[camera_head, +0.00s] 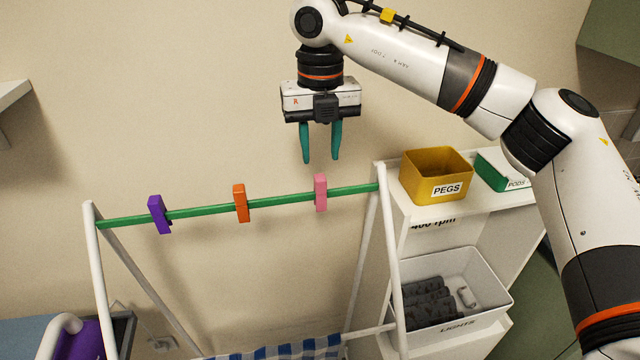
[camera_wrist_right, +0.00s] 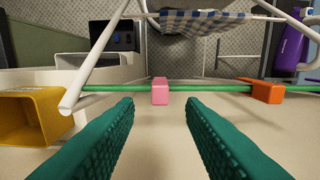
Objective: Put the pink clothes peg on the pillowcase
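The pink clothes peg (camera_head: 321,193) sits on the green rail (camera_head: 280,199) of the white drying rack, near the rail's right end. It also shows in the right wrist view (camera_wrist_right: 160,91), ahead of and between the fingers. My right gripper (camera_head: 320,160) is open and empty, pointing down just above the pink peg and apart from it. Its teal fingers (camera_wrist_right: 160,110) show in the right wrist view. A blue-and-white checked cloth (camera_head: 290,350), possibly the pillowcase, hangs low in the rack; it is partly cut off in the head view and shows in the wrist view (camera_wrist_right: 205,22). My left gripper is not in view.
An orange peg (camera_head: 241,203) and a purple peg (camera_head: 159,214) are on the same rail to the left. A yellow PEGS box (camera_head: 436,176) and a green box (camera_head: 492,172) stand on the white shelf at right. A grey bin (camera_head: 480,290) sits below.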

